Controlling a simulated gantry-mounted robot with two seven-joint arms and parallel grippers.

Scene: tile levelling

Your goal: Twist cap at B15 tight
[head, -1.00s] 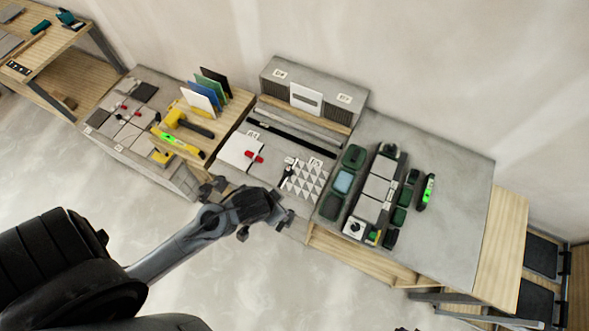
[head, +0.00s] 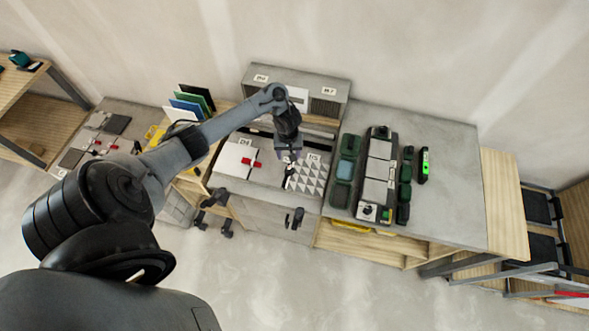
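The B15 panel (head: 311,178), with grey and white triangle tiles, lies on the middle bench. In the earlier picture a small dark and white piece, perhaps the cap, stands at its left edge; my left gripper now largely hides that spot. My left gripper (head: 290,166) points down there, at the end of my arm reaching in from the left. Its fingers are too small and dark to tell whether they are open, or whether they touch the cap. My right gripper is not in view.
A white tile (head: 234,161) with a red cap (head: 252,162) lies left of B15. Green containers (head: 343,170) and a dark tray with grey slabs (head: 377,171) stand to the right. A grey block (head: 333,91) stands behind. Dark fittings (head: 295,217) show at the bench front.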

